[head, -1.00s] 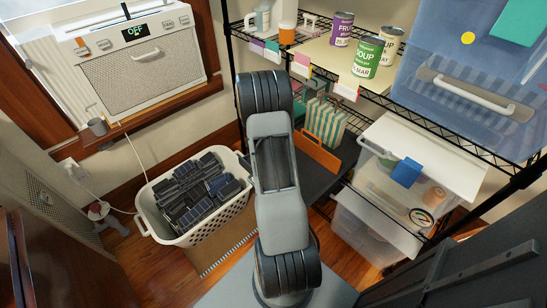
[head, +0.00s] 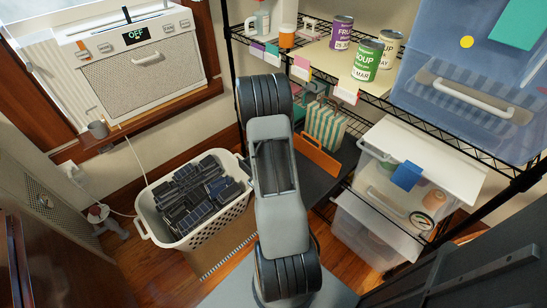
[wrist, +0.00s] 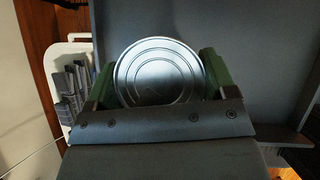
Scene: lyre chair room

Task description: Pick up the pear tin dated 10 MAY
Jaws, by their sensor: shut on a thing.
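In the wrist view, my gripper (wrist: 158,78) is shut on a tin (wrist: 158,62), with a green pad on each side of it. Only the tin's round, ridged silver end faces the camera. Its label and date are hidden, so I cannot read which tin it is. In the head view, a purple FRUIT tin (head: 342,32), a green SOUP tin (head: 367,60) and a pale tin (head: 390,47) stand upright on the upper shelf. The pale tin is partly behind the SOUP tin. My gripper is not visible in the head view.
The wire shelf (head: 440,118) carries a blue bin (head: 470,60) at right. Below stand clear boxes (head: 385,187) and a striped bag (head: 325,124). A white basket (head: 216,230) of dark items is on the floor, below a window unit (head: 145,65).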

